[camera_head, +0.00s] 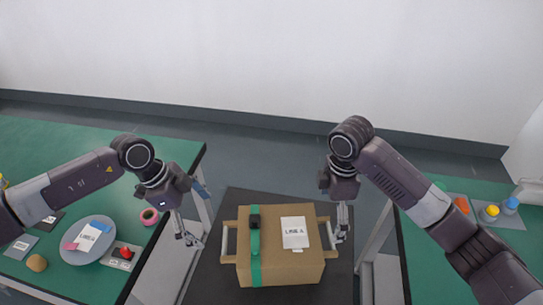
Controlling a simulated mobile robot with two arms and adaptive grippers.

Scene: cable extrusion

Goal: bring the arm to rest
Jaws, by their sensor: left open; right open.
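My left gripper (188,238) hangs to the left of a brown cardboard box (275,271), apart from it, with its fingers open and empty. My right gripper (341,233) points down at the box's right side, close to the handle there, with its fingers open. Whether it touches the handle is hard to tell. The box has a green strap with a black buckle (254,221) and a white printed label (295,232). A pale handle (228,241) stands out on its left side. The box stands on a dark table (210,275) between my arms.
A green table (60,140) on the left holds a round grey plate (72,247), a pink roll (149,216), a red button (125,253) and a tan lump (37,263). A green table on the right (510,235) holds a yellow item (491,211) and a blue item (511,203).

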